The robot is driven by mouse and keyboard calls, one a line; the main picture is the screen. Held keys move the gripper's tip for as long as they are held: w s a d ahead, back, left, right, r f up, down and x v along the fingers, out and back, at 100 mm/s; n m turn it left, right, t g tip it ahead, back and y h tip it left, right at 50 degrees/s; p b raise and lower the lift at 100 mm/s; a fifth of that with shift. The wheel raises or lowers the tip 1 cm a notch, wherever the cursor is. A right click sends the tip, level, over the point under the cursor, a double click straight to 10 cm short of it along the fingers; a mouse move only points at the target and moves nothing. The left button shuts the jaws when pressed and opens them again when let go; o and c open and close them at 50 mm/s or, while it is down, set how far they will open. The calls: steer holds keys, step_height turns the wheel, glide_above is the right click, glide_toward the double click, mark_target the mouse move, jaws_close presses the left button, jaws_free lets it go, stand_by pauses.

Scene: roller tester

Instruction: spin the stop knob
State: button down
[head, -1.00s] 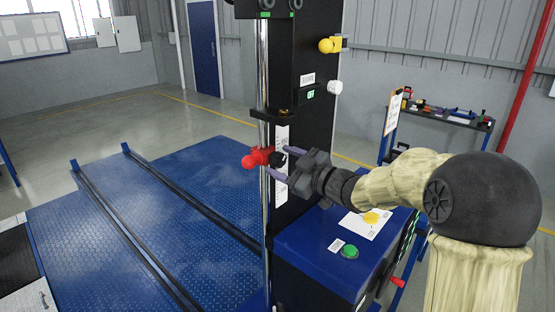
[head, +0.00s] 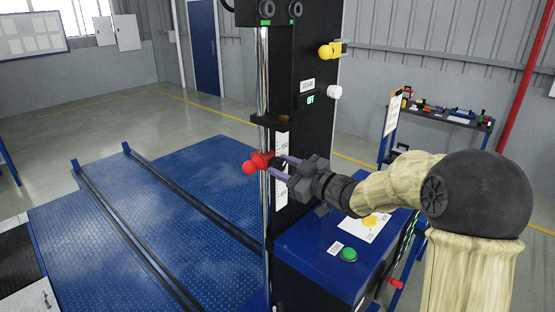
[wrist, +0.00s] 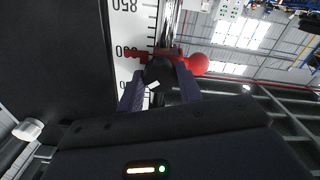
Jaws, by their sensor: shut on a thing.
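The stop is a red block with a red ball (head: 249,168) at its left end, and it sits on the shiny vertical rod beside the black column. In the wrist view the red ball (wrist: 197,64) is right of the stop's black knob (wrist: 158,71), which has a white mark. My gripper (head: 280,168) reaches in from the right and is shut on the knob, one purple finger on each side. My gripper (wrist: 158,82) also shows in the wrist view. The fingers mostly hide the knob in the head view.
A white scale (wrist: 133,85) runs down the column beside the rod. A black bracket (head: 270,120) juts out above the stop. Below my arm is a blue cabinet (head: 305,262) with a green button (head: 348,254). A yellow knob (head: 326,52) and a white knob (head: 334,92) stick out higher up.

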steer(key=shift+r+m+p, duration=0.15)
steer(key=shift+m+p, duration=2.65)
steer(key=shift+p, duration=0.5)
steer(key=shift+m, duration=0.4)
steer(key=shift+p, duration=0.3)
steer(key=shift+m+p, duration=0.4)
steer(key=shift+p, duration=0.3)
steer(key=shift+m+p, duration=1.15)
steer(key=shift+m, duration=0.05)
steer(key=m, duration=0.3)
steer(key=shift+m, duration=0.8)
